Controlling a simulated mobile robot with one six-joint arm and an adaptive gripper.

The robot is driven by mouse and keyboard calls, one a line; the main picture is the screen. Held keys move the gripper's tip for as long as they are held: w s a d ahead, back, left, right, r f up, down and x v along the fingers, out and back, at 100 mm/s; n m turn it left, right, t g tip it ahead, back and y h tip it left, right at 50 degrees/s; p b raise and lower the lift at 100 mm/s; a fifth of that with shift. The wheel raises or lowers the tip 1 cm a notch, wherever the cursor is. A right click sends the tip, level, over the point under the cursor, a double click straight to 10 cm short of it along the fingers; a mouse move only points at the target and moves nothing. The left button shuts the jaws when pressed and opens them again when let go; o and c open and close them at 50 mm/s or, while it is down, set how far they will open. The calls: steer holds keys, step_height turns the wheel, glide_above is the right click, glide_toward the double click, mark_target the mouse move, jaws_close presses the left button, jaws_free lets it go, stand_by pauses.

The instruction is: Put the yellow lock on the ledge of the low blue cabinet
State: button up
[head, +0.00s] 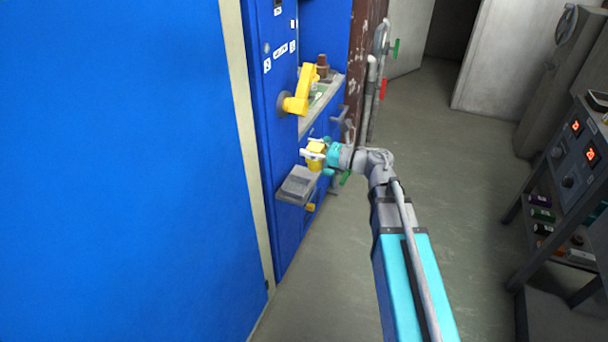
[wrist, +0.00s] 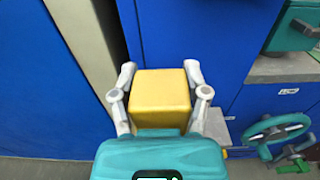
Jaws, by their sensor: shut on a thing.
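The yellow lock (head: 315,148) is a block held between the fingers of my gripper (head: 310,155). In the wrist view the yellow lock (wrist: 160,98) sits between both fingers of my gripper (wrist: 160,80), clear of any surface that I can see. The low blue cabinet (head: 318,128) stands beyond the tall blue panel and has a grey ledge (head: 312,119) on top. In the head view my gripper is in front of and below this ledge. In the wrist view the ledge (wrist: 282,68) is to the right of the lock.
A yellow handle (head: 297,98) juts from the tall panel near the ledge. A brown item (head: 322,66) stands on the ledge's far part. A grey box (head: 298,184) sticks out below my gripper. A green handwheel (wrist: 275,128) is at lower right. Open floor (head: 445,200) lies right.

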mark_target(290, 156)
steer(key=shift+s+a+n+g, duration=0.15)
steer(key=shift+s+n+g, duration=0.25)
steer(key=shift+s+g, duration=0.35)
steer(key=w+a+f+b, duration=0.2)
steer(key=w+f+b, duration=0.2)
steer(key=w, duration=0.5)
steer(key=shift+f, duration=0.2)
steer(key=w+f+b, duration=0.1)
steer(key=f+b, duration=0.1)
steer(key=w+a+f+b, duration=0.1)
steer(key=w+f+b, duration=0.1)
steer(key=shift+w+f+b, duration=0.35)
steer(key=shift+b, duration=0.2)
steer(key=shift+w+a+f+b, duration=0.15)
steer(key=shift+w+f+b, duration=0.25)
steer(key=shift+f+b, duration=1.6)
steer(key=shift+f, duration=0.1)
